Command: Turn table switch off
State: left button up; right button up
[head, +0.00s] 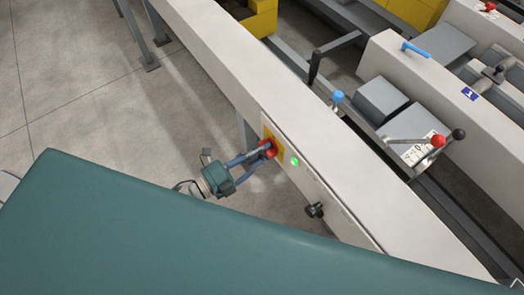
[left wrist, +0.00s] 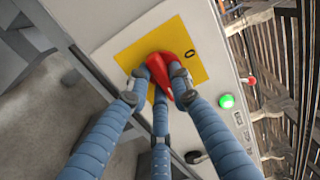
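The table switch is a red rotary handle (head: 268,148) on a yellow plate (head: 273,133), on the side face of the long pale table beam. In the left wrist view the red handle (left wrist: 183,92) sits on the yellow plate (left wrist: 200,30), tilted, with a "0" mark at its upper right. My left gripper (head: 262,149) has its blue fingers closed in around the handle. In the left wrist view its fingertips (left wrist: 158,74) lie on both sides of the handle and seem to touch it, hiding part of it. My right gripper is not in view.
A green lamp (head: 295,161) is lit beside the plate; it also shows in the left wrist view (left wrist: 226,101). A black knob (head: 315,210) sticks out lower on the beam (head: 330,145). Levers with red and black balls (head: 438,141) stand beyond it. Bare floor (head: 80,90) is at left.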

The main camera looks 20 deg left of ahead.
pick_arm(q)
grip_shut()
jog(key=shift+n, duration=0.3)
jog(key=n+p, duration=0.1)
jog(key=n, duration=0.2)
jog(key=shift+s, duration=0.1)
jog(key=n+p, duration=0.1)
jog(key=n, duration=0.4)
jog(key=shift+d, duration=0.1)
jog(key=n+p, duration=0.1)
jog(key=n, duration=0.3)
jog(key=shift+s+r, duration=0.1)
jog(key=shift+r, duration=0.05)
jog(key=n, duration=0.3)
jog(key=shift+n, duration=1.1)
